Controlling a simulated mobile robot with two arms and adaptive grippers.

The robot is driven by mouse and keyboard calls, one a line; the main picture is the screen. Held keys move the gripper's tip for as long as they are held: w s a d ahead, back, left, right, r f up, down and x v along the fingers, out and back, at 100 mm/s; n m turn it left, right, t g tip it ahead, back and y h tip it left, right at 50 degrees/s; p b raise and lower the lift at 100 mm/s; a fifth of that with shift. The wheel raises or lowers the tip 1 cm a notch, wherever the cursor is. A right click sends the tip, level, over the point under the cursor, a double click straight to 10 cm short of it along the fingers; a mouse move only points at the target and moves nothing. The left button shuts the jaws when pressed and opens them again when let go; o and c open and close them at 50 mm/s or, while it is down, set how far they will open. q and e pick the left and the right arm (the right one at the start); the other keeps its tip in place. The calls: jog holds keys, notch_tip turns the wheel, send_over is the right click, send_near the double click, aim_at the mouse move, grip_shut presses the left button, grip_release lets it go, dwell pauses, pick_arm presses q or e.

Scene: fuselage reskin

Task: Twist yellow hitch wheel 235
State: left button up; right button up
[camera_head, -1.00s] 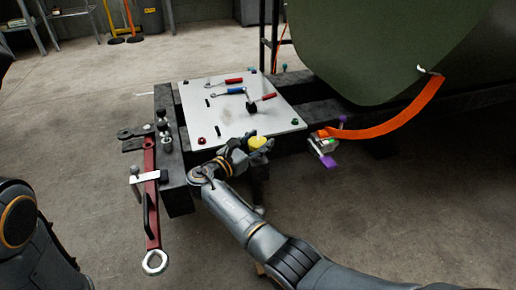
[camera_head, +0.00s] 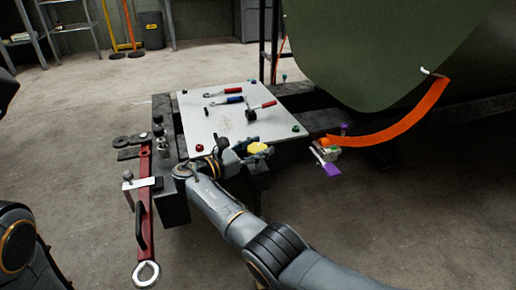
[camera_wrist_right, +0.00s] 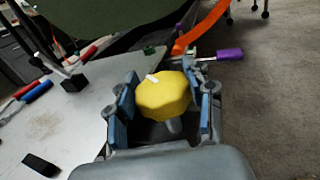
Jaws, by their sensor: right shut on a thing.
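The yellow hitch wheel (camera_head: 258,148) is a faceted yellow knob with a small white mark, at the near edge of the grey plate. It also shows large in the right wrist view (camera_wrist_right: 163,95). My right gripper (camera_head: 250,152) is at the wheel, its blue-padded fingers (camera_wrist_right: 165,100) on either side of it and shut on it. What lies under the wheel is mostly hidden by the gripper. Of my left arm only dark parts show at the left edge; its gripper is out of view.
The grey plate (camera_head: 225,120) carries red- and blue-handled tools (camera_head: 228,100). A red tow bar (camera_head: 145,205) with a ring end stands left. An orange strap (camera_head: 400,132) and a purple-handled ratchet (camera_head: 330,168) hang right, below the green fuselage panel (camera_head: 370,50).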

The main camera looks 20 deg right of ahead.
aim_at(259, 146)
jog(key=o, duration=1.2)
jog(key=shift+d, duration=0.15)
notch_tip(259, 146, up, 10)
